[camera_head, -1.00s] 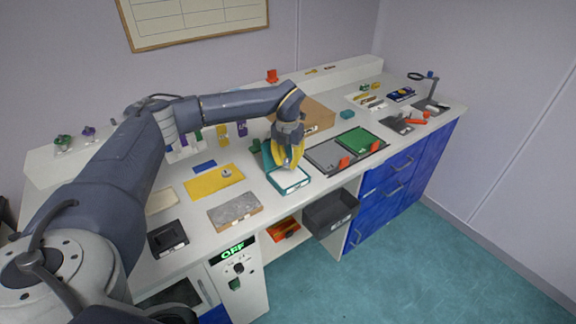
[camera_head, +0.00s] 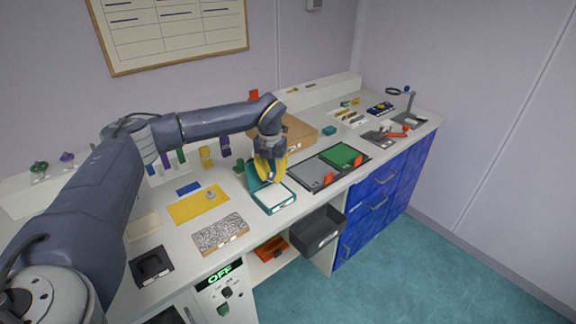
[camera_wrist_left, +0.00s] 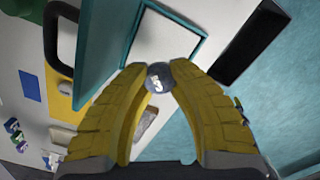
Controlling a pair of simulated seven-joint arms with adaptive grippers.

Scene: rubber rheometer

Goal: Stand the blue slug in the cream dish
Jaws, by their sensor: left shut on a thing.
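My left gripper (camera_head: 271,179) has yellow fingers pointing down over the teal open-lidded box (camera_head: 281,208). In the left wrist view the gripper (camera_wrist_left: 159,82) is shut on a round, dark blue-grey piece with a pale mark, seen end-on; it looks like the blue slug (camera_wrist_left: 160,72). The teal box's pale inner surface (camera_wrist_left: 166,40) lies beyond the fingertips; I cannot tell whether the slug touches it. A flat cream piece (camera_head: 143,227) lies at the left of the bench; I cannot tell whether it is the cream dish. My right gripper is not in view.
The box's raised teal lid (camera_wrist_left: 96,45) stands close beside the fingers. A yellow mat (camera_head: 186,210) bearing a small grey piece and a speckled slab (camera_head: 220,234) lie to the left. Grey and green plates (camera_head: 343,155) lie to the right. A dark bin (camera_head: 318,229) sits below the front edge.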

